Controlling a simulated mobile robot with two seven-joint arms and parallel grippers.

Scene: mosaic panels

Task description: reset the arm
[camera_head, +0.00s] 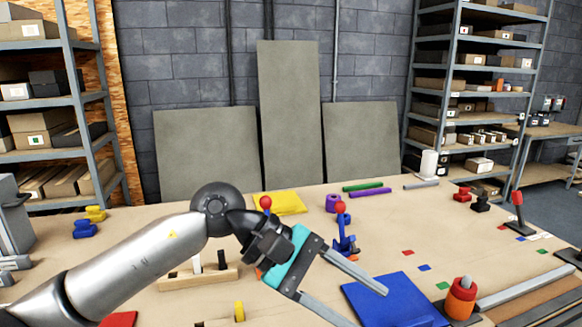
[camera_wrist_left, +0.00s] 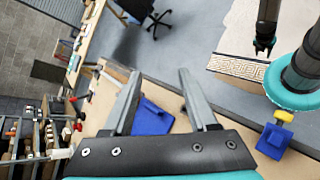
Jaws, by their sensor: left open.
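My left arm reaches in from the left in the head view. Its gripper (camera_head: 369,308) is open and empty, with the fingers apart above the blue square panel (camera_head: 388,300). In the left wrist view the two fingers of my left gripper (camera_wrist_left: 160,75) stand apart with nothing held between them. A blue piece (camera_wrist_left: 152,118) shows beyond and between them. A dark arm end (camera_wrist_left: 265,38) at the upper right of that view looks like my right gripper; its jaws are too small to read. It does not show in the head view.
Shelves stand left and right. A patterned strip (camera_wrist_left: 250,68) shows in the wrist view.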

